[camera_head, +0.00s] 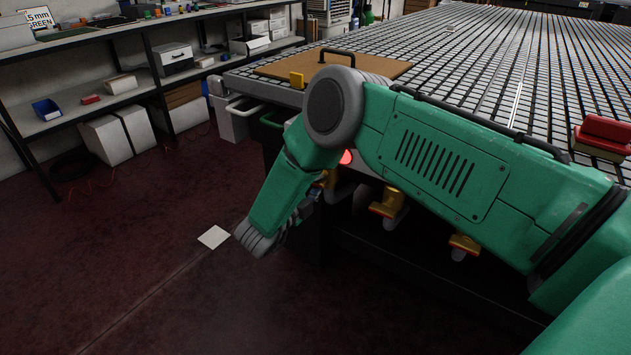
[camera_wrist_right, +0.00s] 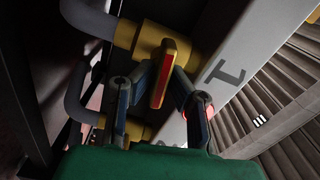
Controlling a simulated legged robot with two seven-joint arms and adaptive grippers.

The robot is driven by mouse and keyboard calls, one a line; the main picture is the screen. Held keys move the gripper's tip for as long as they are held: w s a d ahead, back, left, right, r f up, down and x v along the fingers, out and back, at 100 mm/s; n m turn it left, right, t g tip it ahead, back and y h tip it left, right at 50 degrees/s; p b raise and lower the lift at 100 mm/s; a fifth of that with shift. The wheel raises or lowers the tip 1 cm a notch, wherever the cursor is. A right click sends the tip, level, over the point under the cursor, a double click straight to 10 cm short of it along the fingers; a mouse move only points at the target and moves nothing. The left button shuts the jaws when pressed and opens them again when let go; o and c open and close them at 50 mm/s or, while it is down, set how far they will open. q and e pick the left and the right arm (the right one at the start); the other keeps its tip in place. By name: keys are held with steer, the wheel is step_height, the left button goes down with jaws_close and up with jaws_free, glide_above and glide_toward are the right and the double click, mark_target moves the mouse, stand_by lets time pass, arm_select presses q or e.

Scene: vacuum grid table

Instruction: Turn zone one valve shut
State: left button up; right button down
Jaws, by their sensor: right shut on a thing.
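In the right wrist view, the zone one valve has a yellow body (camera_wrist_right: 127,36) on a grey pipe, beside a pale panel marked with a dark "1" (camera_wrist_right: 226,72). Its yellow handle with red edges (camera_wrist_right: 160,84) stands between the fingers of my right gripper (camera_wrist_right: 162,76), which is shut on it. The handle runs roughly up and down in this view. In the head view, my green right arm reaches down at the table's near corner and largely hides the gripper and this valve. My left gripper is not in view.
More yellow valves (camera_head: 388,204) (camera_head: 464,246) hang under the table edge to the right. Another yellow valve part (camera_wrist_right: 138,131) is below the handle in the wrist view. The grid table (camera_head: 480,50) bears a brown board (camera_head: 385,66).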

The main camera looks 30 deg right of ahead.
steer(key=shift+d+m, duration=0.1)
steer(key=shift+m, duration=0.9)
steer(key=c, duration=1.6)
jaws_free()
steer(key=shift+f, duration=0.1)
steer(key=shift+w+d+f, duration=0.1)
steer(key=shift+a, duration=0.35)
steer(key=v, duration=1.1)
steer(key=shift+a, duration=0.2)
